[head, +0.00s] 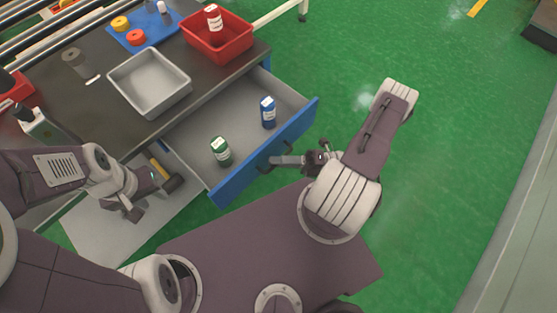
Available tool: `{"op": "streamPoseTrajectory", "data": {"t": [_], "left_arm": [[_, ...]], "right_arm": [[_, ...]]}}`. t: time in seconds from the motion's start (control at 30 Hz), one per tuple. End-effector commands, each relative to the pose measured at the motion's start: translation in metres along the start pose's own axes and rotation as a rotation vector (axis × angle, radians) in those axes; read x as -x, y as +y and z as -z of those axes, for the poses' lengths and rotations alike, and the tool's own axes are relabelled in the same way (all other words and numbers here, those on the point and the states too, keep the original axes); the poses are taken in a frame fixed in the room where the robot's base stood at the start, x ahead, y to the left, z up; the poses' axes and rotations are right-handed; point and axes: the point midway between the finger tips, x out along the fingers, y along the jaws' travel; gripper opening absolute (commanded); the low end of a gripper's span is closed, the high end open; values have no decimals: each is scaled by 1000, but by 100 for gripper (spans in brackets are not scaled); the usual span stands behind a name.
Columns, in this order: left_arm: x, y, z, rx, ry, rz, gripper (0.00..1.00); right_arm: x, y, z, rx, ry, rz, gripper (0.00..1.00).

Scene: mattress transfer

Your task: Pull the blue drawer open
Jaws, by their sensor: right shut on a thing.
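The blue-fronted drawer (232,187) is pulled out from under the dark worktop, and its grey inside shows. A green bottle (221,152) and a blue bottle (268,113) stand inside it. My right gripper (274,161) is at the middle of the drawer's outer face, shut on the dark handle (264,165); the handle is partly hidden by the fingers. My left gripper (136,213) is at the lower left, away from the drawer front; its fingers are small and dark, and I cannot tell whether they are open.
On the worktop (72,100) are a grey metal tray (150,84), a red bin (237,45) holding a red bottle (214,25), and a blue mat (144,36). A hammer (167,176) lies near my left gripper. Green floor is clear at the right.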

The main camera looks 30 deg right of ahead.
Motion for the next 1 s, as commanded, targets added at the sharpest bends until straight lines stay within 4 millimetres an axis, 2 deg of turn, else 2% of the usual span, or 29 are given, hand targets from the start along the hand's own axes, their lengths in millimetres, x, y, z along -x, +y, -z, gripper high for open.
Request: {"op": "streamPoseTrajectory", "data": {"t": [0.37, 0.4, 0.47, 0.8, 0.87, 1.0], "left_arm": [[0, 0, 0, 0, 0, 0, 36], [0, 0, 0, 0, 0, 0, 36], [0, 0, 0, 0, 0, 0, 36], [-1, 0, 0, 0, 0, 0, 36], [-2, 0, 0, 0, 0, 0, 36], [-6, 0, -1, 0, 0, 0, 36]], "right_arm": [[0, -1, 0, 1, 1, 2, 0], [0, -1, 0, 1, 1, 2, 16], [0, 0, 0, 1, 1, 2, 33], [3, 0, -1, 1, -2, 1, 33], [11, -1, -1, 3, -4, 2, 33], [43, -2, -1, 6, -6, 4, 33]]}}
